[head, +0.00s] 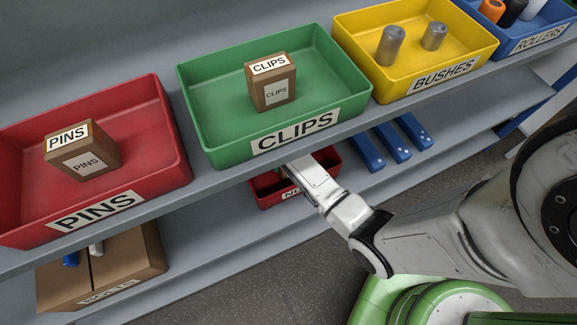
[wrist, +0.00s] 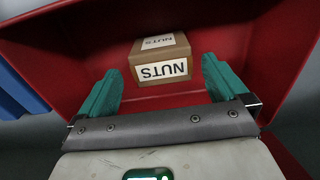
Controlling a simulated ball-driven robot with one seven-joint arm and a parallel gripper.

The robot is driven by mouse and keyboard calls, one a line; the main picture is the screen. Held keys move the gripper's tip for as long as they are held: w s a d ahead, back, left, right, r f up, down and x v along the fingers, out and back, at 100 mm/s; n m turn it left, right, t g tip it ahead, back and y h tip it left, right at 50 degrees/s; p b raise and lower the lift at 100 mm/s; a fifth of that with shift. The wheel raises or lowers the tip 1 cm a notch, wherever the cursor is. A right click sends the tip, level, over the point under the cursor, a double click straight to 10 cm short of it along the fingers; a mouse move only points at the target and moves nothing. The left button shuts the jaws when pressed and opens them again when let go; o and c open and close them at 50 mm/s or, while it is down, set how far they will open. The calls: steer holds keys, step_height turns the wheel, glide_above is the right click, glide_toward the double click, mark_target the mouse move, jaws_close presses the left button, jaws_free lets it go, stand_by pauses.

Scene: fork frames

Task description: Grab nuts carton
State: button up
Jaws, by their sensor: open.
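The nuts carton (wrist: 160,61) is a small brown box with white NUTS labels. In the wrist view it stands in a red bin (wrist: 60,62), upside down in the picture, ahead of my gripper (wrist: 161,85). My gripper is open, its two green fingers apart, with the carton between and just beyond their tips; I see no clear contact. In the head view, my arm reaches to the red bin (head: 266,190) on the lower shelf.
The upper shelf above my gripper holds a red PINS bin (head: 160,150), a green CLIPS bin (head: 210,130) and a yellow BUSHES bin (head: 360,60). Blue bars (head: 390,142) lie right of the lower red bin. An open cardboard box (head: 130,270) stands at lower left.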

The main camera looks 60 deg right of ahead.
step_height(320, 180, down, 4)
steer(key=shift+w+f, duration=0.1)
steer(key=shift+f, duration=0.1)
steer(key=c, duration=1.1)
steer(key=shift+r, duration=0.15)
